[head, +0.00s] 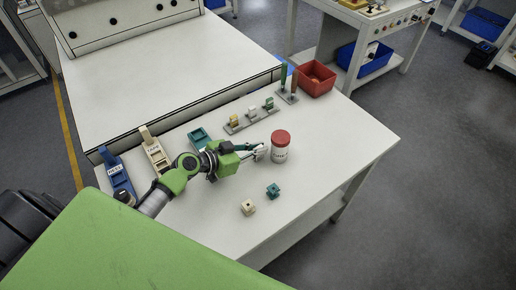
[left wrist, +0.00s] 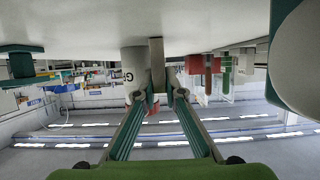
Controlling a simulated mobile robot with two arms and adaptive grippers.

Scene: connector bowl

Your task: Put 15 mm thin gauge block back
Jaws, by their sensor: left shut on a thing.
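My left gripper (head: 260,152) reaches in from the left over the white table, its fingertips just left of the white jar with a red lid. In the left wrist view, which looks upside down, its two teal-edged fingers (left wrist: 164,92) are closed together on a thin grey-brown block (left wrist: 157,60). I take this as the 15 mm thin gauge block; no size marking is readable. A grey rack (head: 235,128) with yellow, white and green blocks on it stands beyond the gripper. My right gripper is out of view.
The jar (head: 280,149) stands close beside the fingertips. A cream connector (head: 248,208) and a teal connector (head: 273,190) lie nearer. A red bin (head: 316,79) and upright handles (head: 284,76) are at the back. Blue (head: 117,178) and cream (head: 155,153) holders stand left. The table's right side is clear.

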